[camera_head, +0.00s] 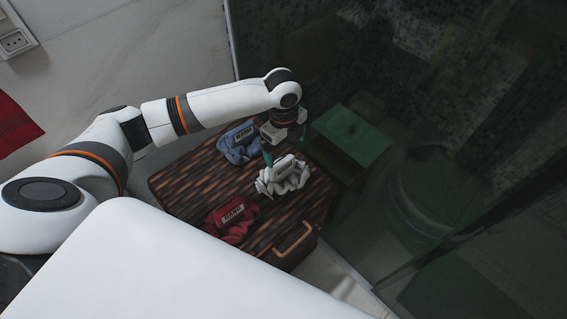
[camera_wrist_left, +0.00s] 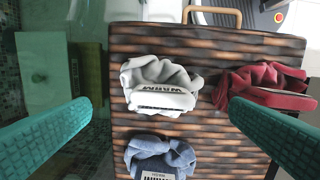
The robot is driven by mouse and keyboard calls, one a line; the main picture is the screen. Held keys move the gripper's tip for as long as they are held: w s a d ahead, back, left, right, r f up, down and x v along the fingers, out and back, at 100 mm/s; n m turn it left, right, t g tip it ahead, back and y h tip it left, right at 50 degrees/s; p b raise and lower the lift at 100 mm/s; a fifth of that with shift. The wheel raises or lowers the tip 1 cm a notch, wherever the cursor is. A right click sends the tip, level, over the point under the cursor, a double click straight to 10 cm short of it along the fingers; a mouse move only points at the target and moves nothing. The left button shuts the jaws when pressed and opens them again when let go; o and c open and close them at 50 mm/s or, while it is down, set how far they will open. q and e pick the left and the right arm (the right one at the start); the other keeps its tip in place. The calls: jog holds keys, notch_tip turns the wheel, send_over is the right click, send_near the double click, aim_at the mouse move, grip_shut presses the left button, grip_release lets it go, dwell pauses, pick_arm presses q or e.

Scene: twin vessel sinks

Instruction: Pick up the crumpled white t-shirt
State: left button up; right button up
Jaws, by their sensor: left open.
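The crumpled white t-shirt (camera_head: 284,177) lies on a dark striped wooden surface, near its right side in the head view. In the left wrist view the white t-shirt (camera_wrist_left: 161,86) lies between and beyond the two teal fingers. My left gripper (camera_head: 284,149) is open and empty, above the surface beside the white shirt. Its fingers (camera_wrist_left: 160,130) are wide apart in the left wrist view and do not touch the shirt. My right gripper is not in view.
A blue crumpled garment (camera_head: 239,143) and a red crumpled garment (camera_head: 232,217) lie on the same wooden surface (camera_head: 185,183). A brown handle (camera_head: 296,240) sticks out at its front. A dark glass panel (camera_head: 390,130) stands close on the right.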

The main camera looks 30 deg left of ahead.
pick_arm(q)
jog(key=a+r, duration=0.1)
jog(key=a, duration=0.1)
send_over(282, 163)
jog(key=shift+m, duration=0.4)
jog(key=f, duration=0.5)
jog(key=shift+a, duration=0.25)
jog(key=f, duration=0.5)
jog(key=shift+d+f+p, duration=0.2)
jog(key=shift+f+p, duration=0.05)
jog(key=shift+p, duration=0.1)
jog(key=shift+f, duration=0.3)
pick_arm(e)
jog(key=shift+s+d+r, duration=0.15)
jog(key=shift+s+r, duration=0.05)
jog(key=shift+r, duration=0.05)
pick_arm(q)
jog(key=shift+c, duration=0.2)
jog(key=c, duration=1.2)
